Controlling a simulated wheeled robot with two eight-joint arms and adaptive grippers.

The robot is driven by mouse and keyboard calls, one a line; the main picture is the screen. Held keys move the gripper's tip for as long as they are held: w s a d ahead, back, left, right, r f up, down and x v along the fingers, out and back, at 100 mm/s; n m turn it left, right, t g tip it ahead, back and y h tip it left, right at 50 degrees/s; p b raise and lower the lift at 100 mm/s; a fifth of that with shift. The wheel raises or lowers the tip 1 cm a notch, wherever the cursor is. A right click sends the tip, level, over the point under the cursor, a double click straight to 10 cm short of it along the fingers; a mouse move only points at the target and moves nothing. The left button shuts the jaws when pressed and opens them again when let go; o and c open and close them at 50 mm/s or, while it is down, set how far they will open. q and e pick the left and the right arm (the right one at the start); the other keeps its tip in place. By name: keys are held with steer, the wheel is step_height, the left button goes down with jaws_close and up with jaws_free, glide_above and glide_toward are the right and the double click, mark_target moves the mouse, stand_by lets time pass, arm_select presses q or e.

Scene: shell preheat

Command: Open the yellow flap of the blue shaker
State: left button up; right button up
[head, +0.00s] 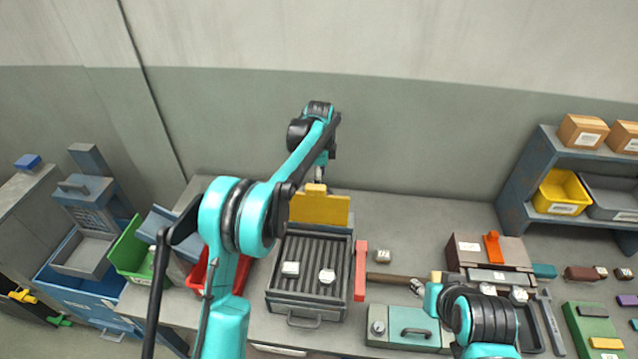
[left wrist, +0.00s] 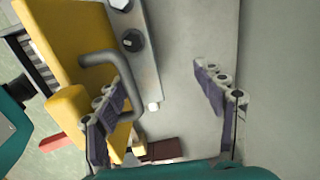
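A yellow flap (head: 320,208) stands raised at the back of a dark grey ribbed tray unit (head: 316,252). My left gripper (head: 319,178) is just above and behind the flap. In the left wrist view the yellow flap (left wrist: 82,45) has a grey bar handle (left wrist: 112,62). My left gripper (left wrist: 158,85) is open there, one finger overlapping the handle in the picture and the other well apart; I cannot tell whether it touches. A blue unit (head: 85,285) with a small yellow lever (head: 22,296) stands at the far left. I cannot tell which is the shaker.
Two pale pieces lie on the ribbed tray. A red bar (head: 360,270) stands beside it, with a hammer (head: 390,281) to the right. Green (head: 130,250) and red (head: 240,278) bins are left. My right arm covers part of the right bench. Bare bench lies behind the tray.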

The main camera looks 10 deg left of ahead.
arm_select(q)
steer(key=o, duration=0.7)
steer(key=shift+w+f, duration=1.15)
steer(key=shift+s+r, duration=0.35)
steer(key=shift+c, duration=0.9)
arm_select(e)
steer(key=shift+w+a+f, duration=0.1)
steer(key=shift+w+f, duration=0.15)
steer(key=shift+w, duration=0.45)
